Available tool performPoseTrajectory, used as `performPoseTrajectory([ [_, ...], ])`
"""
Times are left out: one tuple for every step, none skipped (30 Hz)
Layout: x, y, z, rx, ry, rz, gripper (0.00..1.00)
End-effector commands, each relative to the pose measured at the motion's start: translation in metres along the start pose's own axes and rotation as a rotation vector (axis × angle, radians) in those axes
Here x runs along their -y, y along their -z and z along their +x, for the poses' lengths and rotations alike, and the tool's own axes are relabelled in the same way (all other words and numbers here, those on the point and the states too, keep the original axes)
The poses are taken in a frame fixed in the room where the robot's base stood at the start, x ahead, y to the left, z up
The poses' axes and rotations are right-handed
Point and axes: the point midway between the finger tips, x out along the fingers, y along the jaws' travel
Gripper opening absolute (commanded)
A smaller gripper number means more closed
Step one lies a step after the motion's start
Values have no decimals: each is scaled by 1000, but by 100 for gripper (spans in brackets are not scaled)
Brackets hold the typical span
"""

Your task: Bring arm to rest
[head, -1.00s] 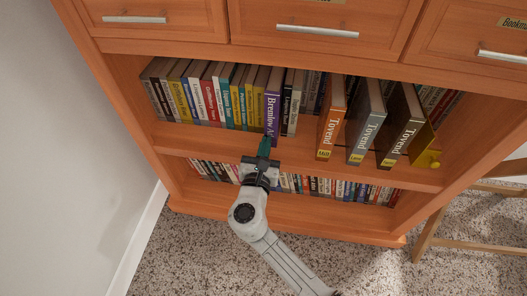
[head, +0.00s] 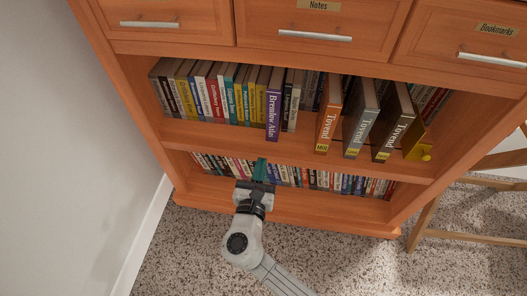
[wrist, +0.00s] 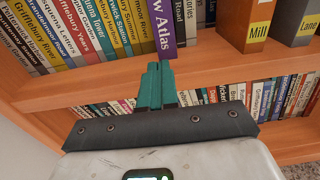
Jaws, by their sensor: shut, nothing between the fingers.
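My gripper (head: 260,172) is in front of the bookcase, at about the height of the middle shelf's front edge. Its green fingers are together with nothing between them, and they also show in the wrist view (wrist: 156,86). The purple Bremlow Atlas (head: 273,112) stands upright in the row on the middle shelf, just above and beyond the fingertips. In the wrist view the purple book (wrist: 162,28) is apart from the fingers. My arm reaches up from the bottom of the head view.
Tovend box files stand at the right of the middle shelf, including an orange one (head: 328,118), with a yellow bookend (head: 417,142) beside them. Drawers (head: 320,22) are above. A wooden chair (head: 470,200) stands at the right, a wall at the left. Carpet (head: 190,255) in front is clear.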

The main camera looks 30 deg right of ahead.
Motion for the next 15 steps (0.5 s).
performPoseTrajectory([
  [0, -3, -10, -2, -3, -2, 0],
  [0, -3, -15, -1, -2, -2, 0],
  [0, -3, -21, -1, -3, -2, 0],
  [0, -2, -26, -1, -3, -2, 0],
  [0, -2, -30, -1, -2, -2, 0],
  [0, -2, -34, -1, -2, -1, 0],
  [0, -2, -37, -1, -1, -1, 0],
  [0, -1, -40, -1, 0, -1, 0],
  [0, -1, -42, -1, -1, 0, 0],
  [0, -1, -44, 0, -1, 0, 0],
  [0, -1, -45, 0, -1, 0, 0],
  [0, 0, -46, 0, -1, 0, 0],
  [0, 0, -47, 0, 0, 0, 0],
  [0, 0, -47, 0, 0, 0, 0],
  [0, 0, -47, 0, 0, 0, 0],
])
